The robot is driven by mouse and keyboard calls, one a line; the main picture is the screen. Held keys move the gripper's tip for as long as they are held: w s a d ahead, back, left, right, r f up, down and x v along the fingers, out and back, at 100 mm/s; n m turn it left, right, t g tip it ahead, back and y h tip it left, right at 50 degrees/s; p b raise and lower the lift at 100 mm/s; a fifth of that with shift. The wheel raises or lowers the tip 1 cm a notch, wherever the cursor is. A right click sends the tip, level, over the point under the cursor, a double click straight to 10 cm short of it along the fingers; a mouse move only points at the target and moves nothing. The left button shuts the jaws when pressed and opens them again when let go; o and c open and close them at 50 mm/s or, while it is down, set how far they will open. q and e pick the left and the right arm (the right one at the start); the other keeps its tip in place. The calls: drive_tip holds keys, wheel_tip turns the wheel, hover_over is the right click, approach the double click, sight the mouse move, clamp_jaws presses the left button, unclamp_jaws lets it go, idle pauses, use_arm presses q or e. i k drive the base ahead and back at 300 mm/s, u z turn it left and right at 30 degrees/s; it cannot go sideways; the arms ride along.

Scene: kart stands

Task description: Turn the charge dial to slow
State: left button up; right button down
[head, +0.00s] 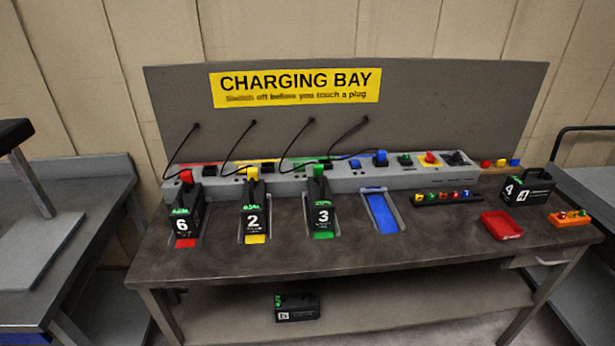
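A grey power strip (345,180) runs along the back of the workbench. Near its right end are a green-and-black switch (405,160), a red knob on a yellow plate (430,158) and a dark control (456,158) that may be the charge dial. They are too small for me to read any labels or a dial setting. Neither of my grippers is in view.
Batteries 6 (183,222), 2 (253,222) and 3 (321,216) stand in bays with plugs on top; the blue bay (382,213) is empty. Battery 4 (528,190), a red tray (502,226) and an indicator strip (446,198) are at right. The bench front is clear.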

sight(455, 158)
drive_tip(key=z, duration=0.8)
drive_tip(key=i, duration=0.75)
drive_tip(key=z, duration=0.75)
